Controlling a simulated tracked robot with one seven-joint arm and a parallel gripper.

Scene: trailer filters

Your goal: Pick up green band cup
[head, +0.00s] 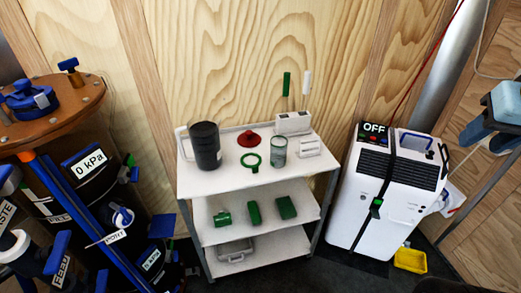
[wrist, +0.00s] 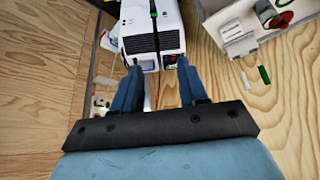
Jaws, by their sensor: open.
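The green band cup (head: 278,152), a small grey-white cylinder with green at its rim, stands upright on the top shelf of the white cart (head: 230,183). A green ring (head: 251,160) lies just to its left. In the wrist view a small cylinder that looks like this cup (wrist: 264,11) shows at the upper right. My gripper (wrist: 156,68) is open and empty, its two blue fingers apart. They point toward the white machine, away from the cart. In the head view part of my arm's end shows at the right edge, well to the right of the cup.
A black canister (head: 205,146), a red lid (head: 249,139) and a white holder (head: 293,123) with upright sticks surround the cup. Green items lie on the middle shelf. The white machine (head: 388,190) stands between cart and arm. Blue-handled black equipment (head: 90,185) fills the left.

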